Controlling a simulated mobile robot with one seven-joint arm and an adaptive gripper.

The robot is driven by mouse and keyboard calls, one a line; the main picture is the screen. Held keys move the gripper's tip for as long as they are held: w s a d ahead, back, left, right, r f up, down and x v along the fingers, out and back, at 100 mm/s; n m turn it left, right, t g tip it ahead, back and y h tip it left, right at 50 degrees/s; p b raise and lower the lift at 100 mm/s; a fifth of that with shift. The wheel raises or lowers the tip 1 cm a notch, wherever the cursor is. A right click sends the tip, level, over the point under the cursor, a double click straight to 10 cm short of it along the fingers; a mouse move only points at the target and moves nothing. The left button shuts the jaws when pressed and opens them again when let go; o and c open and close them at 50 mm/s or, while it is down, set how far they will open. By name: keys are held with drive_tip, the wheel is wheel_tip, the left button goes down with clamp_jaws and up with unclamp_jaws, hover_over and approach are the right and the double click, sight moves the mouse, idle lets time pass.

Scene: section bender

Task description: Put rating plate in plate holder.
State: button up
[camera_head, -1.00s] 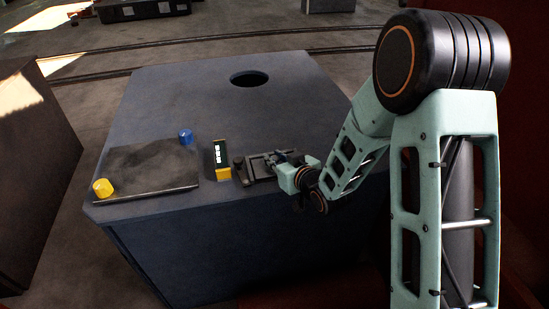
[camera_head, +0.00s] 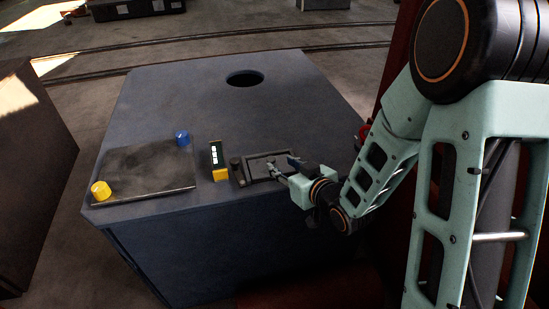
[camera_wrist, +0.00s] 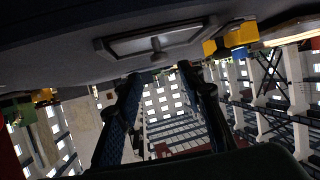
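A dark rectangular frame, apparently the plate holder (camera_head: 252,179), lies on top of the blue-grey cabinet near its front edge. A flat dark plate with a small upright knob, apparently the rating plate (camera_head: 260,165), lies within the frame. I cannot tell whether it is fully seated. The wrist view shows the frame (camera_wrist: 106,46) and the plate's knob (camera_wrist: 156,43) above my fingertips. My gripper (camera_head: 284,166) is at the frame's right side. In the wrist view my gripper (camera_wrist: 159,74) has its two fingers apart with nothing between them, clear of the knob.
A small unit with a display and yellow base (camera_head: 219,174) stands just left of the holder. Further left is a dark panel (camera_head: 145,172) with a yellow knob (camera_head: 101,190) and a blue knob (camera_head: 182,138). The cabinet top (camera_head: 200,108) is clear behind, apart from a round hole (camera_head: 245,78).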

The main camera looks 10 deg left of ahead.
drive_tip(key=shift+s+d+r+p, duration=0.35)
drive_tip(key=shift+s+r+p, duration=0.2)
drive_tip(key=shift+p, duration=0.1)
drive_tip(key=p+v, duration=0.2)
drive_tip(key=p, duration=0.3)
drive_tip(key=shift+s+d+f+p, duration=0.1)
drive_tip(key=shift+f+p, duration=0.1)
drive_tip(key=shift+p, duration=0.15)
